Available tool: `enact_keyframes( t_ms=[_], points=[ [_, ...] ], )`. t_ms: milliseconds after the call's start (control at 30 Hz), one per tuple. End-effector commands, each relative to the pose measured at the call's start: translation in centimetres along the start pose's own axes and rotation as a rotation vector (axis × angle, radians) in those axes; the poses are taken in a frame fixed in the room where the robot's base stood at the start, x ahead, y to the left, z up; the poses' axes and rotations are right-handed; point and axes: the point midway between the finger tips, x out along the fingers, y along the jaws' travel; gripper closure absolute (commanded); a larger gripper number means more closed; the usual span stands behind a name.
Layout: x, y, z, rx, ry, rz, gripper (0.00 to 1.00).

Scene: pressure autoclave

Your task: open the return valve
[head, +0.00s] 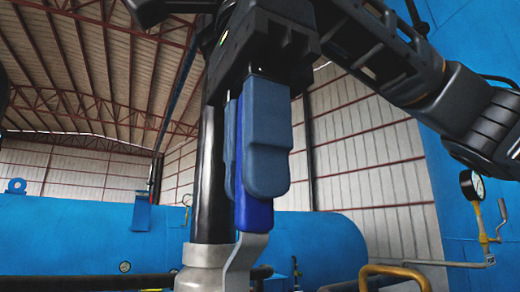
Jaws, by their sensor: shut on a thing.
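The return valve's lever has a blue grip (254,214) that stands nearly upright, with a bare metal shank (243,256) below it. The shank runs down beside a grey pipe fitting (201,268) at the bottom of the head view. My gripper (248,187) comes down from above, and its two blue-grey fingers are shut on the blue grip, one on each side. The near finger covers much of the grip. The valve body and the lever's pivot are mostly hidden or below the picture's edge.
A dark vertical pipe (213,175) stands just left of my fingers. A blue tank (80,235) lies behind. At right are a pressure gauge (473,185), a small yellow valve (483,236) and a yellow bent bar (396,271). Open space shows between tank and roof at left.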

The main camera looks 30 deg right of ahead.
Motion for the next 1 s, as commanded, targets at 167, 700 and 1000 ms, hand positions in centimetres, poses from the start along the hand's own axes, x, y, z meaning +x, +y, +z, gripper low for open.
enact_keyframes(
  t_ms=[167,700,1000],
  points=[
    [0.07,0.01,0.12,-0.002,-0.001,-0.001,1.0],
    [0.04,0.02,0.07,-0.002,-0.001,0.0,0.6],
    [0.04,0.01,0.04,-0.001,-0.003,0.0,0.6]
  ],
)
